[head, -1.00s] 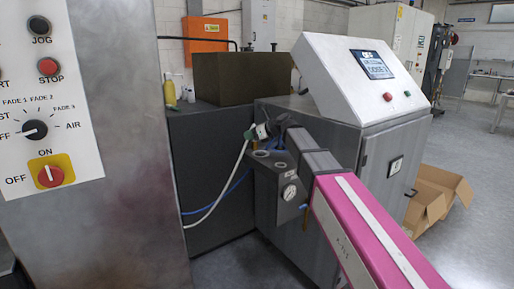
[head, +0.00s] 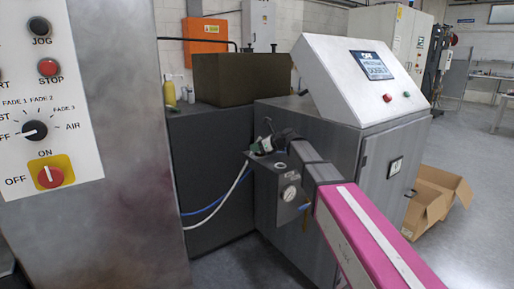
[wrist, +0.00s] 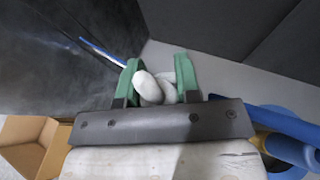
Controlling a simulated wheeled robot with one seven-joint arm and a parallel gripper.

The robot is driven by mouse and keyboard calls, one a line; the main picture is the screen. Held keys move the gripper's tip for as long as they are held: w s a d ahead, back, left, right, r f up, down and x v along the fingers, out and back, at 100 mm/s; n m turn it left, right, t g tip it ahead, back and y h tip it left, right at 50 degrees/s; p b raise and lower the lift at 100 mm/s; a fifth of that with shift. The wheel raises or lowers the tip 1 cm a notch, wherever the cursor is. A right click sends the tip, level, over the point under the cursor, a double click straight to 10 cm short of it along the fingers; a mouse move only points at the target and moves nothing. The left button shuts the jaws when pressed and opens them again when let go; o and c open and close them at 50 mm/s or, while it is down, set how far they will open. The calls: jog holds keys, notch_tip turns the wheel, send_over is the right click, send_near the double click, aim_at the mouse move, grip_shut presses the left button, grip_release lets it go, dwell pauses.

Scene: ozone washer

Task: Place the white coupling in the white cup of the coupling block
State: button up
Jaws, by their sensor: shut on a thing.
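The coupling block (head: 267,188), a dark grey box with a round gauge, is on the side of the grey cabinet in the head view. A round cup opening (head: 280,166) shows on its top. My gripper (head: 262,146) is low over the block's back left top. In the wrist view its green fingers (wrist: 156,83) are shut on the white coupling (wrist: 149,88). The white hose (head: 238,182) hangs from there to the left. The gripper hides the cup under it, so I cannot tell whether the coupling is in it.
A blue hose (head: 207,208) runs left of the block. Large blue and yellowish parts (wrist: 290,148) lie close at the wrist view's lower right. The sloped control panel (head: 352,75) stands behind my arm. Cardboard boxes (head: 432,205) lie on the floor to the right.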

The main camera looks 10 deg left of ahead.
jog(key=shift+f, duration=0.1)
jog(key=o, duration=1)
jog(key=v, duration=1.2)
jog(key=shift+s, duration=0.1)
